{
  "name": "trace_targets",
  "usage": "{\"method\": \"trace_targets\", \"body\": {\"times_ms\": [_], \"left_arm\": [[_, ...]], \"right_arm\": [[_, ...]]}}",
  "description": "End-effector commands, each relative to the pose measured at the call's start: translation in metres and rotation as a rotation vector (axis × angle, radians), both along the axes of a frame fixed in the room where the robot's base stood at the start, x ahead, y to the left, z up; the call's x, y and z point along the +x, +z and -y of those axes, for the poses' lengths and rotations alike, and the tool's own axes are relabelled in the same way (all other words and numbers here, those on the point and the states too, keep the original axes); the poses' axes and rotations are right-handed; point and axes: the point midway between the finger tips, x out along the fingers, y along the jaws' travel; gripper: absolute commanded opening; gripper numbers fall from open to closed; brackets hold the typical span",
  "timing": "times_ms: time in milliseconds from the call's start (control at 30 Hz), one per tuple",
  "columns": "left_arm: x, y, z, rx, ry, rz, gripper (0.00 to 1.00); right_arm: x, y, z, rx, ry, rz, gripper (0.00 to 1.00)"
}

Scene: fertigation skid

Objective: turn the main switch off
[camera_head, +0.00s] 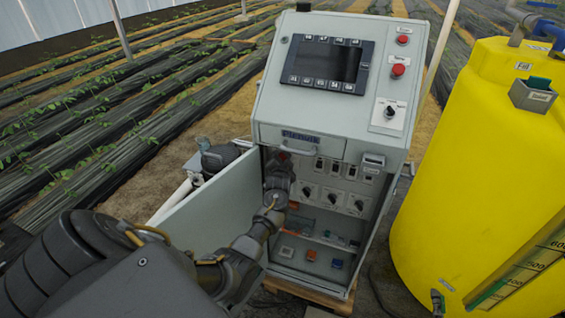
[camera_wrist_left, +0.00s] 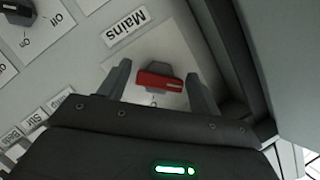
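The main switch has a red handle (camera_wrist_left: 160,80) on a light plate below a "Mains" label (camera_wrist_left: 126,27) in the left wrist view. The handle lies nearly level across that picture. A small mark shows at the plate's near side, but I cannot read it. My left gripper (camera_wrist_left: 158,69) is open, with one finger at each end of the handle and a narrow gap visible on both sides. In the head view my left gripper (camera_head: 279,172) reaches into the upper left of the open cabinet (camera_head: 330,225) and mostly hides the switch. My right gripper is not in view.
Several black rotary switches (camera_head: 331,199) are right of the gripper. The control panel with a screen (camera_head: 328,62) is above. A yellow tank (camera_head: 480,170) stands close on the right.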

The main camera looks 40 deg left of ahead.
Motion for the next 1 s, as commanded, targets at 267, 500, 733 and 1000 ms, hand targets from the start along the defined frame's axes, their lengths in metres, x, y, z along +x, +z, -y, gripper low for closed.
{"method": "trace_targets", "body": {"times_ms": [267, 500, 733, 1000], "left_arm": [[0.0, 0.001, 0.0, 0.002, -0.001, 0.001, 0.71], [-0.01, 0.004, 0.008, 0.003, -0.001, 0.002, 0.71], [-0.041, 0.014, 0.03, 0.001, -0.002, 0.004, 0.71], [-0.074, 0.026, 0.053, 0.001, -0.001, 0.003, 0.71]], "right_arm": [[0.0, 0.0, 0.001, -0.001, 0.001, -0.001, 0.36], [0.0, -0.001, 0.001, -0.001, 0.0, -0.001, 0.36], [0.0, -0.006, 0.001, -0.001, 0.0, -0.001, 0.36], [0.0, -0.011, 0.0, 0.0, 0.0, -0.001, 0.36]]}}
